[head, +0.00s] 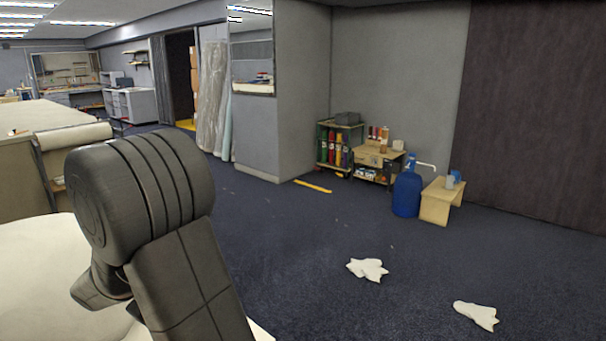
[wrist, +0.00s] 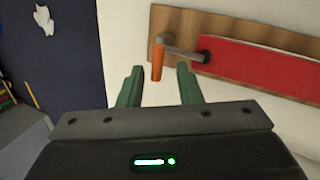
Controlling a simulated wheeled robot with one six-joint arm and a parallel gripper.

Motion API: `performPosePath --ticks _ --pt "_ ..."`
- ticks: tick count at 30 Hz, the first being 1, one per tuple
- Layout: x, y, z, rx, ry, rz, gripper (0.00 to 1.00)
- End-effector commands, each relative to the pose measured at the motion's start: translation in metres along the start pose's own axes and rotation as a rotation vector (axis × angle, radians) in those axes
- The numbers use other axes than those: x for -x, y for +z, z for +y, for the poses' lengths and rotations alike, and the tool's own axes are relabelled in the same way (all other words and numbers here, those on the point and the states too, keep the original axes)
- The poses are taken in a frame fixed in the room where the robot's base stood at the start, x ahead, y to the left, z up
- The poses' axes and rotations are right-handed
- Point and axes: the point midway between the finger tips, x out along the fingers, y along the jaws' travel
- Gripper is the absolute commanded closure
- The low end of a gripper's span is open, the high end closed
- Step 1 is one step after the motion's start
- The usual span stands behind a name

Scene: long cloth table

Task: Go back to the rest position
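My gripper (wrist: 159,76) shows in the wrist view with two green fingers spread apart and nothing clasped between them. An orange grip (wrist: 157,63) on a grey bar appears between the fingertips in the picture. I cannot tell its exact depth, but no finger visibly touches it. The bar runs to a dark fitting on a red piece, over a wooden board (wrist: 220,24). In the head view my dark arm fills the lower left, and the gripper does not show.
A white-covered surface (head: 30,275) lies at lower left in the head view. White scraps (head: 367,269) lie on the dark floor. A blue barrel (head: 407,195), a small wooden bench (head: 440,202) and a loaded cart stand by the far wall. The middle floor is largely clear.

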Motion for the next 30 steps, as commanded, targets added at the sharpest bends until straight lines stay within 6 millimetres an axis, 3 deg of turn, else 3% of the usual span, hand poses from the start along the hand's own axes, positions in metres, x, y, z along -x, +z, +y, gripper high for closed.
performPosePath --ticks 8,10,19,30 --pt "-0.059 0.001 0.0 0.0 -0.001 -0.005 0.68" --pt "-0.051 0.002 0.006 -0.003 -0.043 0.005 0.68" --pt "-0.054 0.003 0.01 -0.001 -0.163 0.027 0.68" --pt "-0.055 0.003 0.01 0.002 -0.187 0.034 0.68"
